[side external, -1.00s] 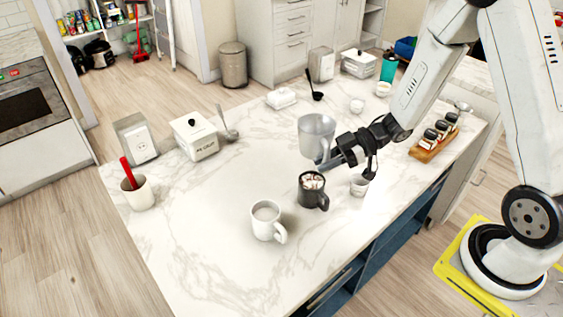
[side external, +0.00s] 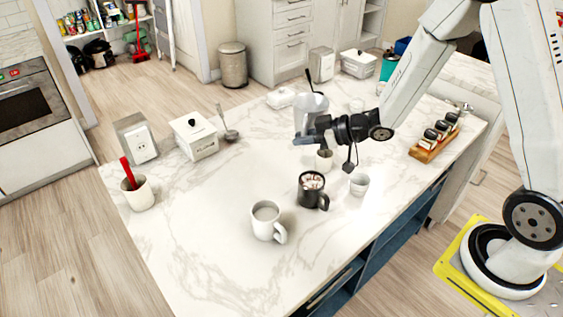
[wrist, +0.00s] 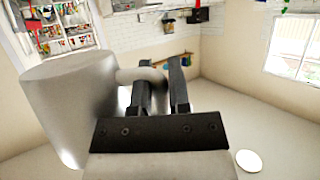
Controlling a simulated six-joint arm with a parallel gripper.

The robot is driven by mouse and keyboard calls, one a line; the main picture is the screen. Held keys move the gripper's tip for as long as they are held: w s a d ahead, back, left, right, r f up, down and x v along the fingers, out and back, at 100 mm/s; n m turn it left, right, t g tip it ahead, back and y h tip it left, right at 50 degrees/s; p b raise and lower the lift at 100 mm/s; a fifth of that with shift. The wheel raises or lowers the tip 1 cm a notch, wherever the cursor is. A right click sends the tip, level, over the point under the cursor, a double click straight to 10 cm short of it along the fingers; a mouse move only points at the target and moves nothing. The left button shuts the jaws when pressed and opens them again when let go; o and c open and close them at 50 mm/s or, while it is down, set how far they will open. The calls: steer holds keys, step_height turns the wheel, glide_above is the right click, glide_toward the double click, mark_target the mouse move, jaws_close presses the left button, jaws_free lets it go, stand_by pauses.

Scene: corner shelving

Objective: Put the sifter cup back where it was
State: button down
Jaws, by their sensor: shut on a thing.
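The sifter cup (side external: 310,112) is a silvery metal cup held above the counter, behind the dark mug. It looks roughly upright in the side view and fills the left of the wrist view (wrist: 68,108). My gripper (side external: 303,139) is at its near side. In the wrist view my gripper's two black fingers (wrist: 160,75) are shut on the cup's handle (wrist: 138,75). The cup's inside and its far side are hidden.
Below stand a dark mug with marshmallows (side external: 311,188), a white mug (side external: 266,222) and small cups (side external: 359,184) (side external: 324,161). A spice rack (side external: 435,136) is at right. A lidded box (side external: 194,137) is at left. The marble counter's left middle is clear.

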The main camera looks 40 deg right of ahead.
mark_target(309, 120)
steer(key=m+h, duration=0.1)
steer(key=w+d+m+t+h, duration=0.1)
steer(key=m+h, duration=0.1)
steer(key=w+d+m+t+h, duration=0.1)
steer(key=m+h, duration=0.1)
steer(key=shift+w+r, duration=0.25)
steer(key=shift+r, duration=0.15)
steer(key=shift+d+m+h, duration=0.25)
steer(key=shift+m+h, duration=0.25)
steer(key=shift+h, duration=0.2)
steer(key=shift+d+m+h, duration=0.2)
steer(key=shift+m+h, duration=0.3)
steer(key=shift+h, duration=0.2)
steer(key=shift+s, duration=0.1)
steer(key=v, duration=0.4)
steer(key=shift+s+r, duration=0.2)
steer(key=shift+w+a, duration=0.1)
steer(key=shift+w, duration=0.05)
